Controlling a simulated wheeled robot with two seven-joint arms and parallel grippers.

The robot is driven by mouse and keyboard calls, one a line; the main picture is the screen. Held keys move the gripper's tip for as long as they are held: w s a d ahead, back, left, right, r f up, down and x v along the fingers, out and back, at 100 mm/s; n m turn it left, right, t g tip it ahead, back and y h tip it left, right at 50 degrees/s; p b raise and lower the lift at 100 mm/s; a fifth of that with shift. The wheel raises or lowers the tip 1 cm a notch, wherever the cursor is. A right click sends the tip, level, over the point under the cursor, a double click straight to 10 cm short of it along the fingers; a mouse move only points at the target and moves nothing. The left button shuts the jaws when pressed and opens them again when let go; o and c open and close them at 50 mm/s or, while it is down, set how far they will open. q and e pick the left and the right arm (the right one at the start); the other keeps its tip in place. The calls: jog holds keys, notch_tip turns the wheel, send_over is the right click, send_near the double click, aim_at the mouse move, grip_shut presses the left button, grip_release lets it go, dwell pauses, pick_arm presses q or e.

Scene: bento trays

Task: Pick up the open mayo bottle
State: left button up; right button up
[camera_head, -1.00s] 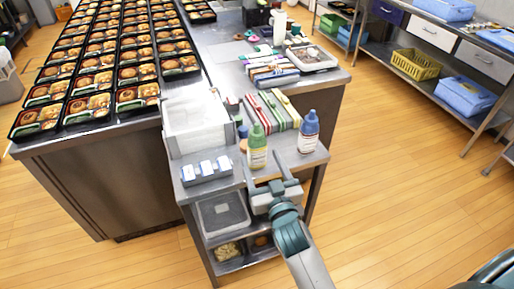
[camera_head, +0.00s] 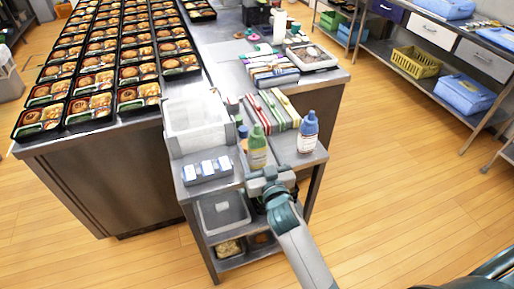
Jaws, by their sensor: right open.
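Two bottles stand upright near the front of the small metal table (camera_head: 220,187). One is a yellow-green bottle (camera_head: 257,150) with a green cap. The other, to its right, is a white-labelled bottle (camera_head: 307,138) with a blue cap. I cannot read the labels to tell which is the mayo. My right gripper (camera_head: 265,171) is open and points at the lower part of the green-capped bottle, partly covering it. Whether its fingers lie around or only in front of that bottle is hard to tell. My left gripper is not in view.
A white bin (camera_head: 195,128) and a small rack with white pieces (camera_head: 208,170) stand left of the bottles. Striped long packs (camera_head: 268,110) lie behind them. Bento trays (camera_head: 90,104) fill the long counter at left. Open floor lies to the right.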

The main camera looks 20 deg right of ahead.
aim_at(257, 125)
jog(key=shift+w, duration=0.1)
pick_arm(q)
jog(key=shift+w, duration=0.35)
pick_arm(e)
jog(key=shift+c, duration=0.2)
jog(key=c, duration=0.7)
jog(key=shift+r, duration=0.1)
jog(key=shift+r, duration=0.55)
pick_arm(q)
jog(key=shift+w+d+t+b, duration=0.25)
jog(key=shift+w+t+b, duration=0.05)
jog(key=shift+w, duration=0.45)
pick_arm(e)
notch_tip(257, 125, up, 9)
jog(key=shift+f, duration=0.1)
